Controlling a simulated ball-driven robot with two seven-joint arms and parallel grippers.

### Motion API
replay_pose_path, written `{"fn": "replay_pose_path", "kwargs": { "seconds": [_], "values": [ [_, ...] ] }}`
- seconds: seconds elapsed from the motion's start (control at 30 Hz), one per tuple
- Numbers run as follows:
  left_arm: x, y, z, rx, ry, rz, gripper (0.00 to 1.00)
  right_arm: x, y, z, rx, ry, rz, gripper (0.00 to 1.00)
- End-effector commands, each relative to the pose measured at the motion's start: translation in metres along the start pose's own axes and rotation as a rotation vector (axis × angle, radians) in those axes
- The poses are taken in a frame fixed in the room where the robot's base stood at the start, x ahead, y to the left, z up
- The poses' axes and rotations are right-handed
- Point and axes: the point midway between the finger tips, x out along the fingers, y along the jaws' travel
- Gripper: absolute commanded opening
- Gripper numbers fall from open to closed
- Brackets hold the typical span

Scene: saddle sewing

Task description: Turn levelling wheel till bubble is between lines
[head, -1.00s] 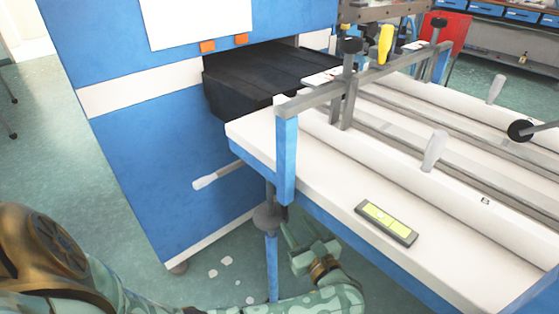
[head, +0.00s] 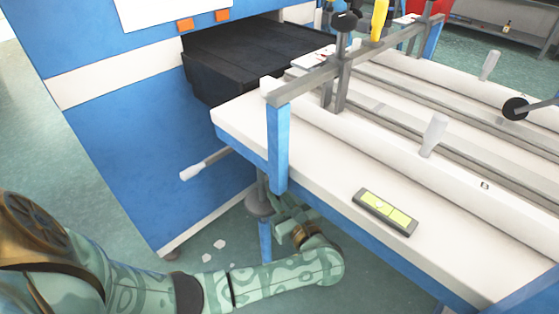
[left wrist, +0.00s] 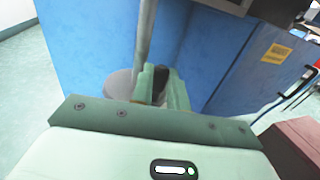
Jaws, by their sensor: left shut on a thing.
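The levelling wheel (head: 258,205) is a grey disc on the blue table leg, below the table's near left corner. My left gripper (head: 279,206) is at the wheel's right side, shut on its rim, with the fingertips partly hidden. In the left wrist view, the wheel (left wrist: 119,83) is left of the gripper fingers (left wrist: 162,88), which cover part of it. The spirit level (head: 385,212), a dark bar with a yellow-green vial, lies on the white tabletop. A pale spot shows in the vial's left part; its position against the lines is too small to tell. My right gripper is out of view.
The white table (head: 325,183) with its blue frame overhangs the wheel. A lever with a white handle (head: 190,173) sticks out left of the leg. The blue machine body (head: 120,140) stands behind. Open floor lies to the left.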

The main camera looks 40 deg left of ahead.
Motion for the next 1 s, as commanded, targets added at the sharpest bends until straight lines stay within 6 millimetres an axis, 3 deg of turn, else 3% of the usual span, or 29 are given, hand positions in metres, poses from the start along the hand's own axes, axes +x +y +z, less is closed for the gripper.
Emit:
{"fn": "replay_pose_path", "kwargs": {
  "seconds": [0.37, 1.0],
  "values": [
    [-0.003, 0.007, -0.001, 0.002, -0.001, -0.131, 0.00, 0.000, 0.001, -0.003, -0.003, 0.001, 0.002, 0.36],
    [-0.007, 0.036, -0.001, 0.006, 0.000, -0.719, 0.00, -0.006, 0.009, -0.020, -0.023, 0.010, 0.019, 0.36]
  ]
}}
